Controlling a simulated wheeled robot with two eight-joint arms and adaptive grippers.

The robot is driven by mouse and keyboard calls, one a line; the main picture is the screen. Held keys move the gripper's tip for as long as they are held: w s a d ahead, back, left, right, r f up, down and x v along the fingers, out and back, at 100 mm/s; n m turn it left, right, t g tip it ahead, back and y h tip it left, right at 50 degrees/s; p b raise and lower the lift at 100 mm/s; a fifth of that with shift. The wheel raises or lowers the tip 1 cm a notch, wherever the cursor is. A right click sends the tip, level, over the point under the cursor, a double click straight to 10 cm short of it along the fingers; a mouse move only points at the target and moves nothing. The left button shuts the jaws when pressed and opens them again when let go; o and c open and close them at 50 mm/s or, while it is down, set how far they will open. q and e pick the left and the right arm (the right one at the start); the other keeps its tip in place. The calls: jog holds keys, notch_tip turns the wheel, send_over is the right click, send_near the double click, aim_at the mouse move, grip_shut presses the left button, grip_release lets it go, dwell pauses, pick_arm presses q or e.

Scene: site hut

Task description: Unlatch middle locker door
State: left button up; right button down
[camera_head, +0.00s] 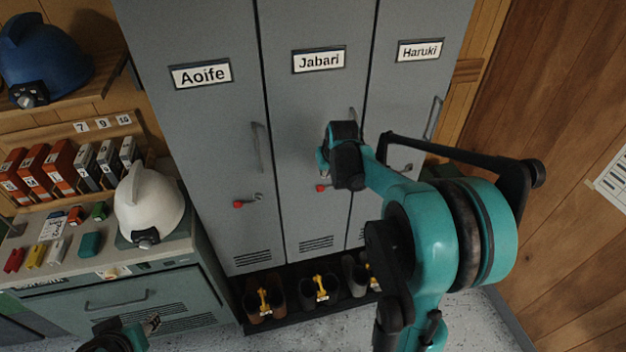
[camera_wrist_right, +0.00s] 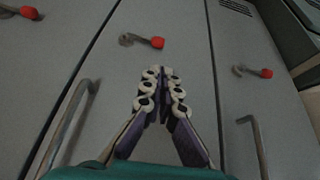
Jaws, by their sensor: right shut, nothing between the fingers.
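The middle locker door (camera_head: 308,95), labelled Jabari, is closed in the head view. Its latch (camera_head: 321,188) is a small grey lever with a red knob, lying roughly horizontal; the right wrist view also shows this latch (camera_wrist_right: 156,42), knob to the right. My right gripper (camera_head: 323,168) is in front of this door, close above the latch in the head view. In the wrist view its fingers (camera_wrist_right: 161,75) are shut and empty, pointing towards the latch with a gap in the picture. A teal part, apparently my left gripper (camera_head: 148,324), shows at the bottom left; its fingers are unclear.
The Aoife locker (camera_head: 195,125) and Haruki locker (camera_head: 415,85) flank it, closed. The middle door's bar handle (camera_wrist_right: 70,125) is left of my fingers in the wrist view. A cabinet (camera_head: 150,290) bearing a white helmet (camera_head: 148,205) stands left. Boots (camera_head: 262,300) are below.

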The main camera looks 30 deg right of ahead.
aim_at(320, 188)
jog(key=shift+f, duration=0.1)
jog(key=b+x, duration=0.3)
jog(key=x, duration=1.1)
jog(key=shift+s, duration=0.1)
jog(key=shift+b, duration=0.3)
jog(key=shift+a+f, duration=0.1)
jog(key=shift+f, duration=0.15)
